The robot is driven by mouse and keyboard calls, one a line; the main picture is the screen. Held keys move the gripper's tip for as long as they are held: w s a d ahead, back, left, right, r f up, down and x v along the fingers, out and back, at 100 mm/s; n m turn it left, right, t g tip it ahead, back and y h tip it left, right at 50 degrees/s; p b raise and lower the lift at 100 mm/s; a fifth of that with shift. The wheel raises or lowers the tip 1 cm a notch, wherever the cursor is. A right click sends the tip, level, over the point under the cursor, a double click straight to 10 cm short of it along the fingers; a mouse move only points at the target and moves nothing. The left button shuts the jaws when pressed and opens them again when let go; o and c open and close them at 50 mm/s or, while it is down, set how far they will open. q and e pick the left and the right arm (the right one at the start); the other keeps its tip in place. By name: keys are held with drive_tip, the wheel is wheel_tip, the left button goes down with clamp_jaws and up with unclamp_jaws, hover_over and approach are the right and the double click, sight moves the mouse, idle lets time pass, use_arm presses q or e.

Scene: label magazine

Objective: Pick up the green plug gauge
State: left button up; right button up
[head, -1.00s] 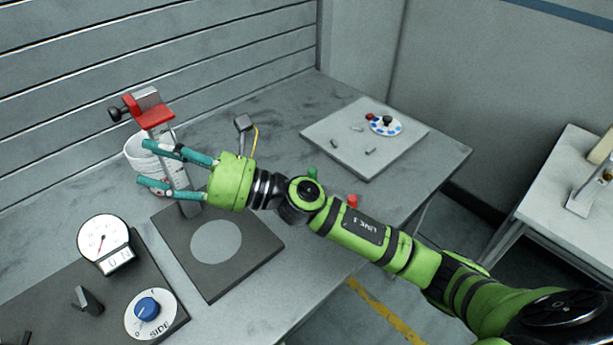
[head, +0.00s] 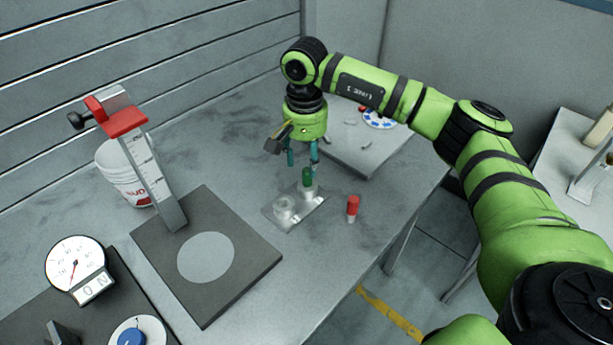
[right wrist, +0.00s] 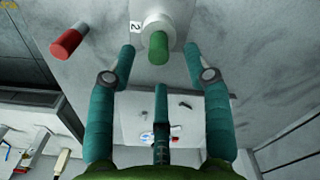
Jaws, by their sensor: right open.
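The green plug gauge (head: 307,178) stands upright in one seat of a pale metal holder (head: 290,220) on the grey table. In the right wrist view its green handle (right wrist: 158,48) lies between the fingertips, slightly beyond them, pointing toward the gripper. My right gripper (head: 302,165) points down just above the handle, its teal fingers open and empty. It also shows in the right wrist view (right wrist: 159,62), with fingers left and right of the handle and a third one below it, no contact visible. My left gripper is out of view.
A red plug gauge (head: 352,206) stands close right of the holder. A dark base with a red-topped post (head: 150,165), a white bucket (head: 118,180) and a dial gauge (head: 75,263) are to the left. A pale board (head: 372,150) with small parts lies behind.

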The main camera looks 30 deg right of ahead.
sight(307, 170)
drive_tip(key=f, duration=0.1)
drive_tip(key=f+p, duration=0.2)
drive_tip(key=shift+d+f, duration=0.3)
drive_tip(key=shift+f, duration=0.5)
clamp_jaws()
